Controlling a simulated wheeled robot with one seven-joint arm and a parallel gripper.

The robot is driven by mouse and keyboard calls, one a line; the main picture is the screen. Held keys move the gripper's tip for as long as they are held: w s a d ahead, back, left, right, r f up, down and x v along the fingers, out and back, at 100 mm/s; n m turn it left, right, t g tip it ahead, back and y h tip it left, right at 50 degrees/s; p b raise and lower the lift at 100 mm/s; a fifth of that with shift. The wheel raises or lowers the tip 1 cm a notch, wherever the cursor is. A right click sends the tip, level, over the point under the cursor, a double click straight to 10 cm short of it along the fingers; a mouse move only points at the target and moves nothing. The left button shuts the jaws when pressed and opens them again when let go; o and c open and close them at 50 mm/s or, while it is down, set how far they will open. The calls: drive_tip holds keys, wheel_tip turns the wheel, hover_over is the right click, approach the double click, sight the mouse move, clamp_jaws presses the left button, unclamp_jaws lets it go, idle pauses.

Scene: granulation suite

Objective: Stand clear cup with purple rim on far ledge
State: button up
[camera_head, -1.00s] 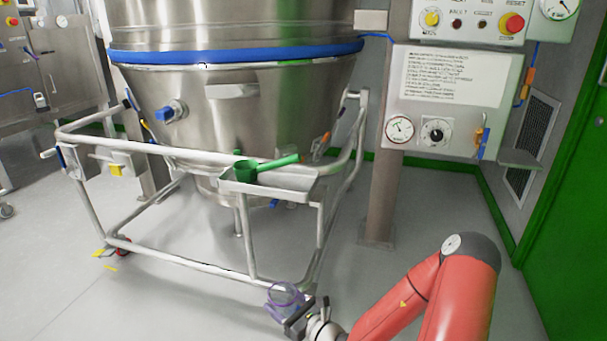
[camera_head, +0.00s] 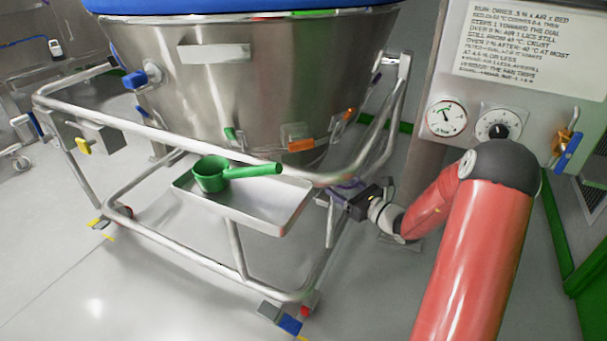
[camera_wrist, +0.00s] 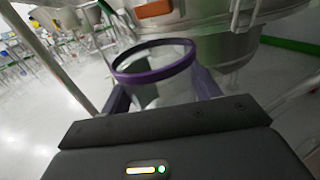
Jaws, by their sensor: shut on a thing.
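The clear cup with the purple rim (camera_wrist: 150,62) is held between the fingers of my gripper (camera_wrist: 162,92) in the wrist view, its open mouth showing. In the head view only a bit of purple (camera_head: 347,183) shows, beside the trolley rail and right of the tray; the rest of the cup is hidden. My gripper (camera_head: 350,200) is shut on the cup there. I cannot tell which surface is the far ledge; a small grey ledge under the wall panel shows only in the earlier head view.
A steel tray (camera_head: 265,212) on the trolley frame holds a green scoop (camera_head: 212,174). The curved trolley rail (camera_head: 345,176) passes close to my gripper. A steel vessel (camera_head: 240,90) stands behind. A gauge panel (camera_head: 470,85) is at right. Open floor lies at lower left.

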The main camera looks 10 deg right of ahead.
drive_tip(key=x, duration=1.7)
drive_tip(key=shift+s, duration=0.1)
drive_tip(key=shift+d+f, duration=0.1)
drive_tip(key=shift+f, duration=0.25)
drive_tip(key=shift+f, duration=0.2)
drive_tip(key=o, duration=1)
drive_tip(key=shift+r, duration=0.1)
